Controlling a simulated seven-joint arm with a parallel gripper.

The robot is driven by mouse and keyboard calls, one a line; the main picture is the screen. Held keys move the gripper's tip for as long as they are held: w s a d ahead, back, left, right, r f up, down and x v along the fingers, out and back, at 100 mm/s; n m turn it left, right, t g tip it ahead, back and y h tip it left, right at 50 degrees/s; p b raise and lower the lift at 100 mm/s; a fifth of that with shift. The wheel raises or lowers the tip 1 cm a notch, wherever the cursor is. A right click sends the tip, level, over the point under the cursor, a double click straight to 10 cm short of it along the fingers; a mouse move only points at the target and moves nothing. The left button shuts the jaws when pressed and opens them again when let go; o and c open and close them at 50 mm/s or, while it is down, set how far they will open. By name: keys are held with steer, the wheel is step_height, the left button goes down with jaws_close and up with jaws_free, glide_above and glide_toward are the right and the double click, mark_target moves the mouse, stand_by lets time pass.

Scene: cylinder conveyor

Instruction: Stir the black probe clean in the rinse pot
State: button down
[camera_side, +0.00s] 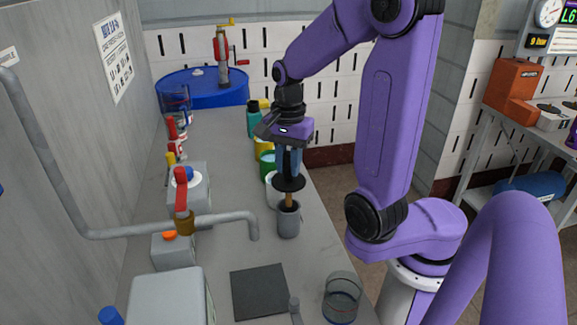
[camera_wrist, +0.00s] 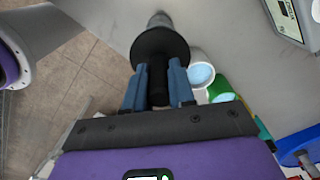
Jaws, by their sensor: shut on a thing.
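My gripper (camera_side: 289,160) points down and is shut on the black probe (camera_side: 289,184). In the wrist view its blue fingers (camera_wrist: 158,78) clasp the probe's black handle just behind a wide black disc (camera_wrist: 160,44). Below the disc, a tan shaft runs down to the mouth of a grey pot (camera_side: 289,224). The lower end of the shaft is hidden, apparently inside the pot. The grey pot stands upright; in the wrist view the disc covers most of it. I cannot tell from a label which pot is the rinse pot.
A white pot with pale blue liquid (camera_wrist: 201,75) and a green pot (camera_wrist: 220,91) stand close behind the grey pot. A dark square mat (camera_side: 259,291) and a glass beaker (camera_side: 342,297) lie nearer. A bent grey pipe (camera_side: 225,218) ends left of the grey pot.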

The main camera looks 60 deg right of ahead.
steer(key=shift+r, duration=1.3)
steer(key=w+d+r, duration=0.3)
steer(key=w+d, duration=0.5)
steer(key=shift+f, duration=0.1)
steer(key=shift+w+f, duration=0.1)
steer(key=shift+f, duration=2.05)
steer(key=shift+f, duration=0.2)
step_height(320, 180, down, 7)
steer(key=shift+r, duration=0.15)
stand_by(0.8)
